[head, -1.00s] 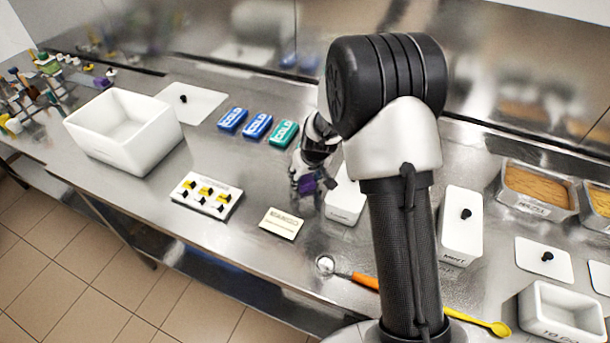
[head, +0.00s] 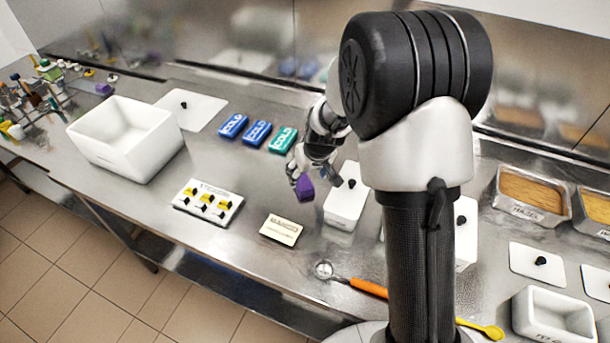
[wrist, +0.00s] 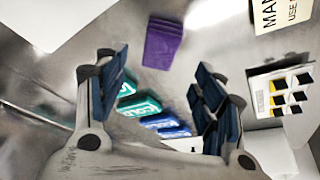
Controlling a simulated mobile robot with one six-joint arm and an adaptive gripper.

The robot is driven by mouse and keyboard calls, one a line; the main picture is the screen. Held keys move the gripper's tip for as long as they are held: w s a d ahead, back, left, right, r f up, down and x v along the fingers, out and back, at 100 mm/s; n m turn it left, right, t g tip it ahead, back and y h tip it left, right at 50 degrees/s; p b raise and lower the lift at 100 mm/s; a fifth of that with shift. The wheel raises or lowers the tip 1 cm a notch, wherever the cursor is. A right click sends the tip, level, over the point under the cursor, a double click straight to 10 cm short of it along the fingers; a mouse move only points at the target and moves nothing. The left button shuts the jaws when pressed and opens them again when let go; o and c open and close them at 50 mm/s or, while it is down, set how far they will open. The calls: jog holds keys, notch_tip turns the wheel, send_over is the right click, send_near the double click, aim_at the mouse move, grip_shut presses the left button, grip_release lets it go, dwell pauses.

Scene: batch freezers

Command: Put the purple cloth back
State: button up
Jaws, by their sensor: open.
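The purple cloth (head: 305,189) is a small folded block on the steel counter, between the ice packs and the cream card. It also shows in the wrist view (wrist: 163,45), past my fingertips and apart from them. My gripper (wrist: 160,78) is open and empty, with its dark finger pads spread on either side. In the head view my gripper (head: 302,168) is just behind the cloth, and the fingers partly hide the cloth's upper edge.
A lidded white tub (head: 345,207) stands close to the right of the cloth. Blue and teal COLD packs (head: 257,134) lie behind. A cream card (head: 281,230) and a switch panel (head: 208,203) are in front and left. A large white bin (head: 125,137) stands farther left. Another small purple item (head: 103,89) is at the far left.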

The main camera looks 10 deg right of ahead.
jog(key=s+a+r, duration=0.1)
jog(key=s+r, duration=1.3)
jog(key=r, duration=0.4)
jog(key=s+r+m, duration=0.1)
jog(key=s, duration=0.8)
jog(key=s+r, duration=0.2)
jog(key=s, duration=0.8)
jog(key=shift+d+r+m+h+p, duration=0.3)
jog(key=shift+m+p, duration=0.1)
